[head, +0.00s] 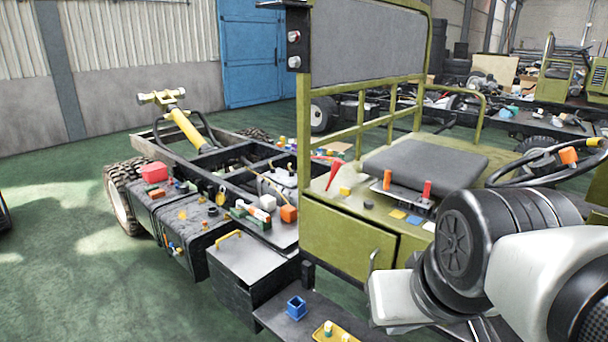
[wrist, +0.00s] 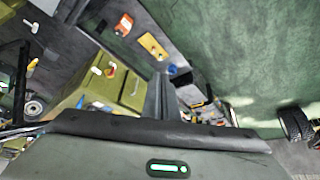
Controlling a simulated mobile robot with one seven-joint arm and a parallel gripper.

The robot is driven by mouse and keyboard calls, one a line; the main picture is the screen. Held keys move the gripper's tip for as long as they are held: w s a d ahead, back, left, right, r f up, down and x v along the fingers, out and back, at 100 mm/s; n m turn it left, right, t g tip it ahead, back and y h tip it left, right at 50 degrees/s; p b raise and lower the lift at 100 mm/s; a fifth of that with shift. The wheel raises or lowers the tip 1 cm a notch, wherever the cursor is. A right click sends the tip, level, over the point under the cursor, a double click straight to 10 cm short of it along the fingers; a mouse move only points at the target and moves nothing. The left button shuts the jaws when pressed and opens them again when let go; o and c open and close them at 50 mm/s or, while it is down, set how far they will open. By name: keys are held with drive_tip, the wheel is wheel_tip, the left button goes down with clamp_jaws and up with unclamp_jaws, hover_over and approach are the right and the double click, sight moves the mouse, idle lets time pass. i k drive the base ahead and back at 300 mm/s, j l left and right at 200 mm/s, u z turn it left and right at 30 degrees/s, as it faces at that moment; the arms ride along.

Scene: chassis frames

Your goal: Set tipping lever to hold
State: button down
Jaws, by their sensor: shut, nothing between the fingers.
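A dark panel (head: 403,199) beside the seat carries an upright orange-handled lever (head: 388,180) and an upright red-handled lever (head: 427,188). A tilted red lever (head: 333,175) stands left of the seat. I cannot tell which is the tipping lever or read any position marks. Yellow, blue and white tags (head: 412,219) lie in front of the panel. My gripper (wrist: 160,130) shows as a dark body along the bottom of the wrist view. It is shut and empty, apart from the levers. My arm fills the lower right of the head view.
The grey seat (head: 425,165), the green railing (head: 390,112) and the black steering wheel (head: 548,160) surround the panel. A dark step below holds a blue open box (head: 296,308) and a yellow tray (head: 333,333). Many small parts clutter the chassis at left. Green floor is free at far left.

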sight(336, 165)
drive_tip(key=i+j, duration=0.15)
drive_tip(key=j, duration=0.2)
drive_tip(key=i+j+z, duration=0.1)
drive_tip(key=j, duration=0.3)
drive_tip(key=i+j, duration=0.25)
drive_tip(key=i+j+z, duration=0.1)
drive_tip(key=j, duration=0.4)
drive_tip(key=i+j, duration=0.2)
drive_tip(key=j, duration=0.15)
drive_tip(key=i+j, duration=0.15)
drive_tip(key=j, duration=0.15)
drive_tip(key=i+j+z, duration=0.2)
drive_tip(key=j, duration=0.35)
drive_tip(key=i, duration=0.35)
